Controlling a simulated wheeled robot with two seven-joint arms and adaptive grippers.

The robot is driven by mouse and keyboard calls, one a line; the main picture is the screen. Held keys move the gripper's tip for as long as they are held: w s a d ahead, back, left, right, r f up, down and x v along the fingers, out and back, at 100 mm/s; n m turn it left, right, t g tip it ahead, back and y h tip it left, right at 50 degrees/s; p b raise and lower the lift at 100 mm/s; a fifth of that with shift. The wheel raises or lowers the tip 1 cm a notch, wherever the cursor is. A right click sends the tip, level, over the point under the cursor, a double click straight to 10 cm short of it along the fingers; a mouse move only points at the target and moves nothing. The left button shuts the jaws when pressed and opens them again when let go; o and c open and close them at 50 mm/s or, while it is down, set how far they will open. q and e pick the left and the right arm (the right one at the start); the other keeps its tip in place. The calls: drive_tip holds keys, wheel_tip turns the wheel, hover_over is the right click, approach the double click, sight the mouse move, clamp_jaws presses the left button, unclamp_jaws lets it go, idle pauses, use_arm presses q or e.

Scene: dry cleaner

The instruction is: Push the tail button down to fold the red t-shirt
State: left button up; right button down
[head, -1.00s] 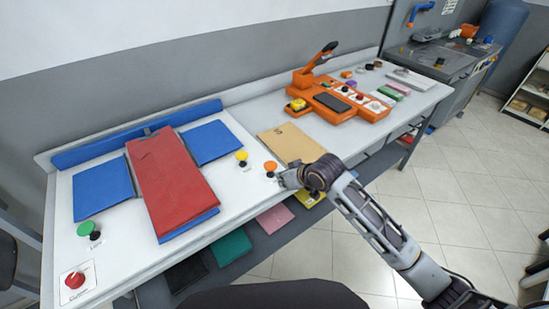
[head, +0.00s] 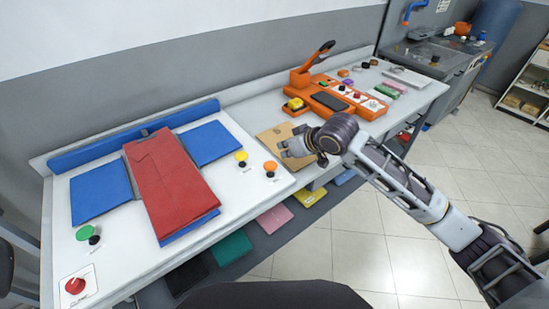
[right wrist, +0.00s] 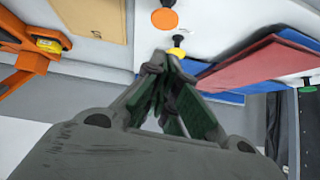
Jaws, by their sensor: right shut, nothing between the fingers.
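The red t-shirt (head: 172,185) lies as a long narrow strip on the middle panel of the blue folding board, with a blue edge showing under its near end. Blue side panels (head: 100,192) lie flat on both sides. A green button (head: 83,233) is at the left front; a yellow button (head: 241,156) and an orange button (head: 270,166) are at the right. I cannot read which is the tail button. My right gripper (head: 283,149) is shut and empty, right of the orange button.
A red knob (head: 75,286) sits at the table's front left corner. A brown folder (head: 268,138) lies beside my right gripper. An orange press (head: 335,98) stands farther back right. Folded coloured cloths (head: 274,218) lie on a lower shelf.

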drive_tip(key=shift+w+d+r, duration=0.1)
drive_tip(key=shift+d+r, duration=0.15)
drive_tip(key=shift+r, duration=0.45)
drive_tip(key=shift+w+f, duration=0.1)
hover_over(274, 167)
drive_tip(key=shift+w+a+f+p, duration=0.1)
drive_tip(key=shift+w+f+p, duration=0.05)
drive_tip(key=shift+f, duration=0.95)
drive_tip(key=shift+w+a+f+p, duration=0.1)
drive_tip(key=shift+w+f+p, duration=0.05)
drive_tip(key=shift+f, duration=0.95)
drive_tip(key=shift+w+f+p, duration=0.15)
drive_tip(key=shift+f, duration=0.95)
drive_tip(key=shift+a+f, duration=0.15)
drive_tip(key=shift+f, duration=1.95)
wheel_tip(274, 167, down, 5)
drive_tip(key=shift+s+r, duration=0.1)
drive_tip(key=shift+s, duration=0.1)
